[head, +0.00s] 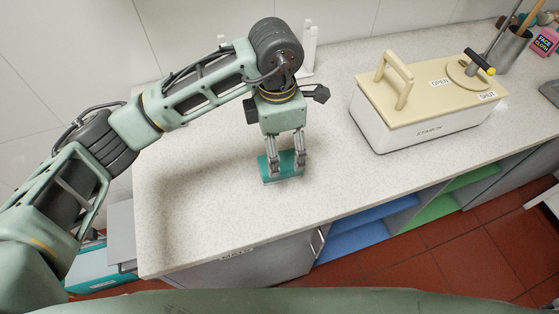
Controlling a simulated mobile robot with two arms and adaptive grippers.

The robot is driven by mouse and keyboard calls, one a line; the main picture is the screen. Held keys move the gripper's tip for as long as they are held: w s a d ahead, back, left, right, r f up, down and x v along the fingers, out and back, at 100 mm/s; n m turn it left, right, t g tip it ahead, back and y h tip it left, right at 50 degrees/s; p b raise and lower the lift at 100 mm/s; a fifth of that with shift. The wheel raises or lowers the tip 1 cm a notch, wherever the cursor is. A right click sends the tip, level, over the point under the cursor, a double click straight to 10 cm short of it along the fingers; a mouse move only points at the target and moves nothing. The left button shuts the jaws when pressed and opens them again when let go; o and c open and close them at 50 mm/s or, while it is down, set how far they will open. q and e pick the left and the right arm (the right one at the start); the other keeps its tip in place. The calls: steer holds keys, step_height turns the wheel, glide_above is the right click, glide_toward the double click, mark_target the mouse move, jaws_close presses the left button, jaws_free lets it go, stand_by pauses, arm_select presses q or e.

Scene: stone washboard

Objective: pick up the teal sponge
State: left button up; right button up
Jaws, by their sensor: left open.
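The teal sponge (283,176) lies on the pale speckled counter (215,205), left of the cream box. My left gripper (286,170) points down over it, with its two fingers apart and the sponge between or just behind the fingertips. The fingers cover part of the sponge. I cannot tell whether the fingertips touch it. My right gripper does not show.
A cream and white box (430,105) with a handle and a lever stands right of the gripper. White bottles (309,45) stand at the wall behind the arm. The counter's left part is bare.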

mark_target(280, 162)
arm_select(q)
steer(key=shift+w+a+f, duration=0.2)
steer(key=shift+a, duration=0.2)
steer(key=shift+f+p, duration=0.3)
steer(key=shift+f, duration=0.1)
steer(key=f+p, duration=0.2)
steer(key=f, duration=0.3)
steer(key=shift+w+d+f+p, duration=0.15)
steer(key=shift+d+f+p, duration=0.05)
steer(key=shift+d+p, duration=0.2)
steer(key=shift+f, duration=0.5)
steer(key=c, duration=0.9)
